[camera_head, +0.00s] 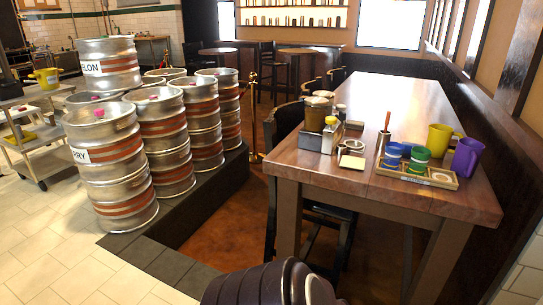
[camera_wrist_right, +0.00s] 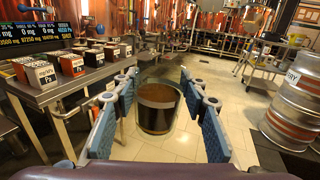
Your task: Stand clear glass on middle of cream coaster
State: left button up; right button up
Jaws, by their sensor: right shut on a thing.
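The clear glass (camera_wrist_right: 157,108), with dark brown contents or a dark background showing through, is upright between the blue-padded fingers of my right gripper (camera_wrist_right: 160,82) in the right wrist view. The gripper is shut on it. In the head view, a pale square piece (camera_head: 351,163) lies near the table's front left edge, and a pale round spot (camera_head: 440,177) shows at the right end of a wooden tray. I cannot tell for certain which is the cream coaster. My left gripper is in neither view.
The long wooden table (camera_head: 390,100) is clear towards the back. Jars and a napkin holder (camera_head: 320,135) stand at left. Stacked kegs (camera_head: 105,150) fill the left.

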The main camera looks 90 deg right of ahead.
aim_at(353, 162)
jog(key=z, duration=1.85)
jog(key=i+z, duration=0.25)
jog(key=z, duration=0.2)
jog(key=i+j+z, duration=0.1)
jog(key=i+z, duration=0.15)
jog(key=z, duration=0.2)
jog(key=i+j+z, duration=0.15)
jog(key=z, duration=0.3)
jog(key=i+j, duration=0.05)
jog(key=i, duration=0.05)
